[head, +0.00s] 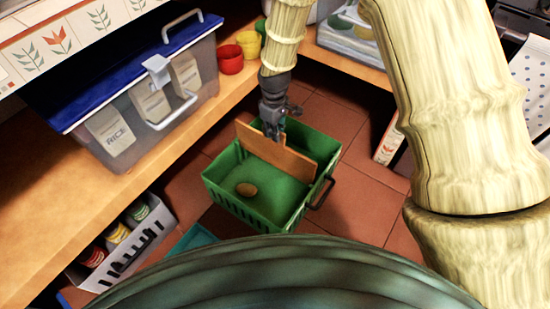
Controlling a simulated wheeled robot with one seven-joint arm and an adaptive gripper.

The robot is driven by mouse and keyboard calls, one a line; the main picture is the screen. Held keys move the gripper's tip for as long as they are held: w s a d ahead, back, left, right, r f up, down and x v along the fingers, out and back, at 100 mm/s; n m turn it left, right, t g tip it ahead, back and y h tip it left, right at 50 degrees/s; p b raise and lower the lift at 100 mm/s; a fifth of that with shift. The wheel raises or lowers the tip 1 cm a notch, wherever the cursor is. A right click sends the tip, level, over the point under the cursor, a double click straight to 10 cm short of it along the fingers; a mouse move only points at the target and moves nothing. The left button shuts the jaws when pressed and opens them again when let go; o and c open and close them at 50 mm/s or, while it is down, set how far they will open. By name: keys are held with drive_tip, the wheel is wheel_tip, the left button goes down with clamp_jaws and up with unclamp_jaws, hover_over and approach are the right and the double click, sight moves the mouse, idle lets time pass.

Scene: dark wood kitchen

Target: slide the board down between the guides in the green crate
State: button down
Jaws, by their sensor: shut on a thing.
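The green crate (242,207) stands on the tiled floor below the counter. The brown wooden board (285,161) stands on edge across the crate toward its far side, with its left end rising above the rim. My gripper (273,128) points down over the board and is shut on its top edge. The fingertips are small and partly hidden. How low the board sits and whether it is between the guides cannot be told; the guides are not clearly visible.
A clear bin with a blue lid (140,85) stands on the wooden counter at the left, near a red cup (230,59) and a yellow cup (249,44). A grey basket (125,245) sits low at left. The crate's black handle (321,193) sticks out at right. Floor right of the crate is clear.

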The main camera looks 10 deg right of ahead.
sight(275, 152)
wheel_tip(275, 152, down, 12)
drive_tip(key=b, duration=0.4)
drive_tip(key=shift+r+b, duration=0.25)
drive_tip(key=shift+b, duration=0.05)
drive_tip(key=shift+r, duration=0.1)
drive_tip(key=c, duration=1.5)
unclamp_jaws()
drive_tip(key=shift+f, duration=0.2)
drive_tip(key=shift+r, duration=0.15)
wheel_tip(275, 152, up, 12)
drive_tip(key=p, duration=0.5)
drive_tip(key=shift+p, duration=0.4)
